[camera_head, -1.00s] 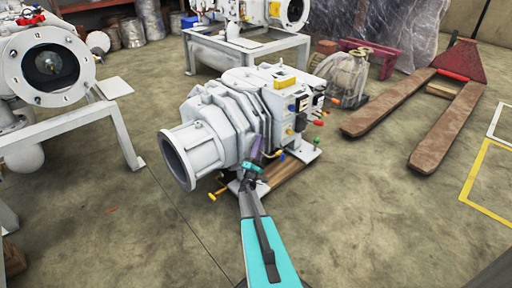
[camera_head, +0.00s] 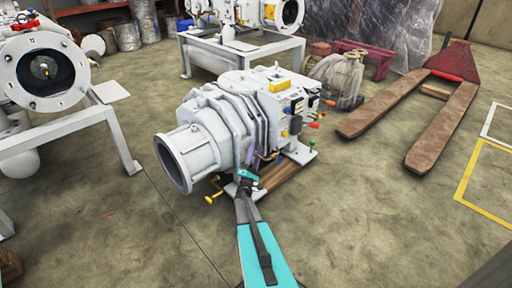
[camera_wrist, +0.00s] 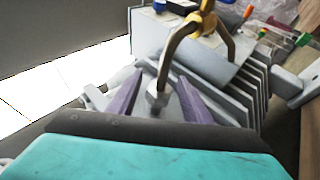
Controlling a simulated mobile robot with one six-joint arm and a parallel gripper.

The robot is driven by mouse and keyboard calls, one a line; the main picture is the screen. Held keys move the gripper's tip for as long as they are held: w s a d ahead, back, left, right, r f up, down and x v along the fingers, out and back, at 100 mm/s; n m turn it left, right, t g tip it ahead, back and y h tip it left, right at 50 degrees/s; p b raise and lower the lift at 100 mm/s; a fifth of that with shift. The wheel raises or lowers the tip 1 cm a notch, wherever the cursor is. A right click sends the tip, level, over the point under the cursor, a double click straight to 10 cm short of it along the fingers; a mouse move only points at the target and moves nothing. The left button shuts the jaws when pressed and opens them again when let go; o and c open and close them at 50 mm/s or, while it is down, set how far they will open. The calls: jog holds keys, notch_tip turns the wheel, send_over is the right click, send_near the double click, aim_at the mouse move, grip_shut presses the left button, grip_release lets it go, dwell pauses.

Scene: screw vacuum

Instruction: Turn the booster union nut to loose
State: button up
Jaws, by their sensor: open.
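A grey vacuum pump (camera_head: 215,130) with a wide open flange stands on a wooden pallet. In the wrist view a bent brass-coloured pipe (camera_wrist: 172,48) runs down to a silver nut (camera_wrist: 157,97), which looks like the union nut. My gripper (camera_wrist: 160,92) is open, with one purple finger on each side of the nut. I cannot tell whether the fingers touch it. In the head view my gripper (camera_head: 252,160) is at the pump's near side, and the nut cannot be made out there.
Grey fins (camera_wrist: 232,98) of the pump lie close right of the fingers. A yellow-handled valve (camera_head: 214,194) sits low at the pump's front. A white flanged machine (camera_head: 45,70) stands left, and a pallet jack (camera_head: 440,130) right. The floor in front is clear.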

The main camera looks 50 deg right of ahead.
aim_at(254, 156)
jog(key=v, duration=0.1)
jog(key=p+v, duration=0.1)
jog(key=v, duration=0.1)
jog(key=shift+s+a+r, duration=0.2)
jog(key=shift+a, duration=0.2)
jog(key=s+a+p, duration=0.3)
jog(key=s+a, duration=0.1)
jog(key=a, duration=0.6)
jog(key=shift+s+f+p, duration=0.15)
jog(key=shift+s+p, duration=0.1)
jog(key=shift+p, duration=0.05)
jog(key=shift+a, duration=0.1)
